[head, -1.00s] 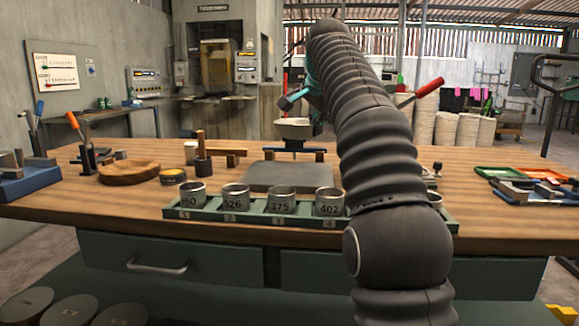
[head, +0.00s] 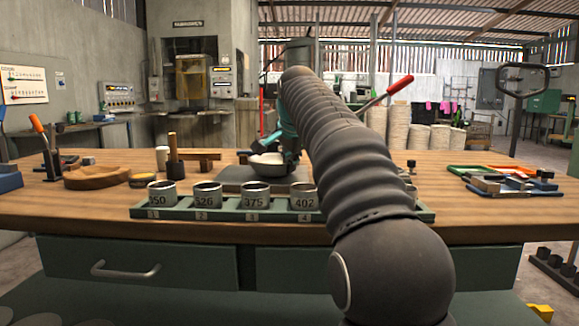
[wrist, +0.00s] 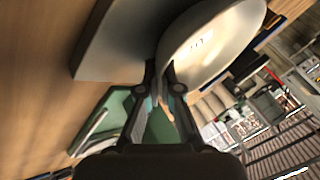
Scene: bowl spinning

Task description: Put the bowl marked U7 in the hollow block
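A pale, shallow bowl (head: 267,166) is at my gripper (head: 288,158), low over the grey slab at mid-table. In the wrist view the bowl (wrist: 215,45) fills the upper middle, and my gripper's (wrist: 160,72) two fingers close on its rim. A small dark marking shows on the bowl, too unclear to read. I cannot tell whether the bowl touches the slab. A round wooden block with a hollow top (head: 97,177) sits at the left of the table and looks empty.
The grey slab (head: 232,180) lies under the bowl. In front, a green rack (head: 228,214) holds several numbered metal cups (head: 208,194). A small tin (head: 143,178) and a wooden-handled tool (head: 174,160) stand between the hollow block and slab. Trays (head: 510,183) lie right.

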